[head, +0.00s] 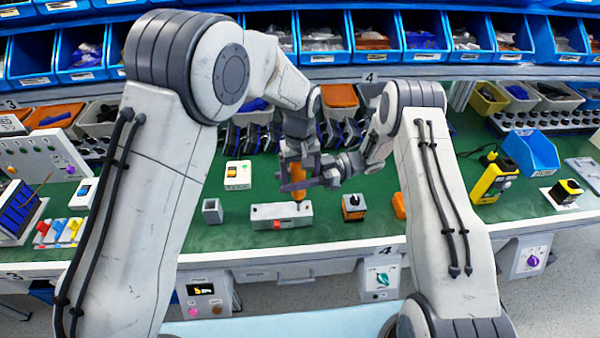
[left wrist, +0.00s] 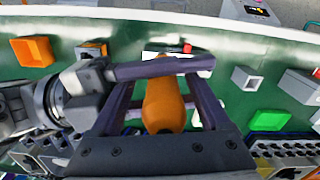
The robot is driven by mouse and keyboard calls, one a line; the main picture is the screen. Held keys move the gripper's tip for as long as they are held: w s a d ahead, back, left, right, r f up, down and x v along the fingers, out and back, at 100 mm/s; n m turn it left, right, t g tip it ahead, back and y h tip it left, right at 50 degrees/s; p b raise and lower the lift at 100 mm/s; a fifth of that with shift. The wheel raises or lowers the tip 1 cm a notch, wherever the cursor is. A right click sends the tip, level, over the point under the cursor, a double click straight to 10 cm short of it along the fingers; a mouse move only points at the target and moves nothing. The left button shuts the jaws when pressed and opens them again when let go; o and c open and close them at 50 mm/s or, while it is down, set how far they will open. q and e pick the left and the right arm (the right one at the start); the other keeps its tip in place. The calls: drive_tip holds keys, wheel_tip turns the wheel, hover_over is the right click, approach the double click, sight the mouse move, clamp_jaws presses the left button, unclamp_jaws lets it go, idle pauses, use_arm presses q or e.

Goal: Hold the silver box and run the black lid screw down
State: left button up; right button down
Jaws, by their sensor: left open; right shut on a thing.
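The silver box (head: 265,218) is a long grey block with a red part on its front, lying on the green bench. Part of it shows in the left wrist view (left wrist: 158,48). An orange screwdriver (head: 298,170) stands upright over the box, its tip at or just above the top. My right gripper (head: 303,184) is shut on the screwdriver, reaching in from the right. My left gripper (head: 294,162) is open, its fingers on either side of the orange handle (left wrist: 163,105) in the left wrist view. I cannot make out the black lid screw.
A small grey open box (head: 212,211) stands left of the silver box. A black-and-orange block (head: 353,207) and an orange part (head: 399,206) lie to its right. A white switch box (head: 238,175) stands behind. Blue bins (head: 320,40) line the shelf. Bare green bench remains in front.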

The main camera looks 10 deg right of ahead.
use_arm(q)
clamp_jaws()
drive_tip(key=shift+r, duration=0.1)
use_arm(e)
drive_tip(key=shift+c, duration=1.7)
unclamp_jaws()
